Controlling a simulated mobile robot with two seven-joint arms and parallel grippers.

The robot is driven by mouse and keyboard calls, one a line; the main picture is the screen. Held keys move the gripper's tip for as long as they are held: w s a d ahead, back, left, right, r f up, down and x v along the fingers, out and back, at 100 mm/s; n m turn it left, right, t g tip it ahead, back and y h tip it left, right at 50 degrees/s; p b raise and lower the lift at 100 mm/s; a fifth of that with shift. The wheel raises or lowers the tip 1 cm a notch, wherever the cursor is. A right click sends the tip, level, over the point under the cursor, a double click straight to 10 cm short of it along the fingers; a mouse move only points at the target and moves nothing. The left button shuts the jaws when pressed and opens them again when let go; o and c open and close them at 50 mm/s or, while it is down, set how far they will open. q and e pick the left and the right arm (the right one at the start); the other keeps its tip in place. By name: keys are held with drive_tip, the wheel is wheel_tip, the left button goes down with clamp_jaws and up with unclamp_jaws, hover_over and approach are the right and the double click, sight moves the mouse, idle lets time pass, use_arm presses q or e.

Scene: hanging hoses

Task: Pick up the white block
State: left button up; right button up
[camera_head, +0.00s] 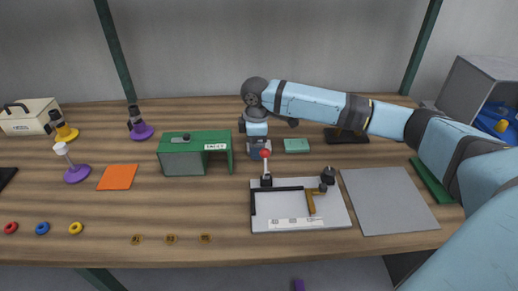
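My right arm reaches in from the right edge across the work table. Its gripper (258,152) points down near the middle of the table, beside the green cabinet and behind the red-knobbed lever. The fingertips are too small and too covered to tell whether they are open or shut, or hold anything. I can make out no separate white block; the spot under the gripper is hidden. A pale green block (296,146) lies just right of the gripper. My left gripper is not in view.
A green cabinet (182,161) stands left of the gripper. A red-knobbed lever (265,154) rises from a white board (275,215) in front. A grey mat (388,200) lies to the right. An orange mat (118,177) and purple-based stand (76,174) are left.

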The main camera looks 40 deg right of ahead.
drive_tip(key=shift+r, duration=0.1)
drive_tip(key=c, duration=1)
